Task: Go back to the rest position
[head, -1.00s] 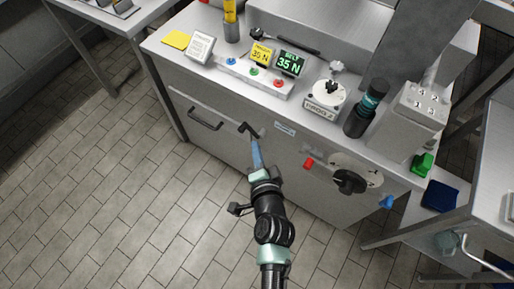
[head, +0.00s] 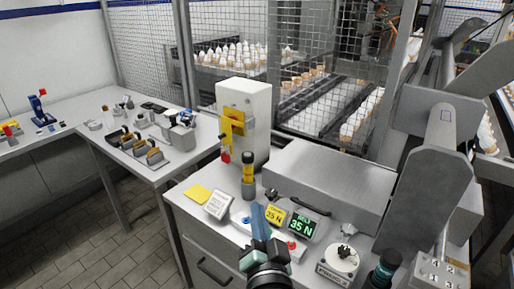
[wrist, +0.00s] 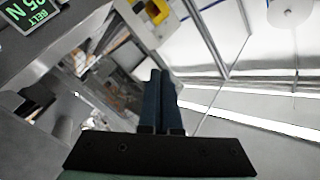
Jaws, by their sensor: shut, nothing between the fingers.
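My gripper (head: 259,220) has blue fingers and shows in the head view at the lower middle, pointing up in the picture. In that view it overlaps the console with the displays; I cannot tell how far it is above it. In the wrist view the two blue fingers (wrist: 160,98) lie side by side, closed together with nothing between them.
A dial (head: 338,262) and a dark cylinder (head: 383,272) stand to the right. A yellow-and-white switch box (head: 247,115) rises behind. A side table (head: 150,172) stands left.

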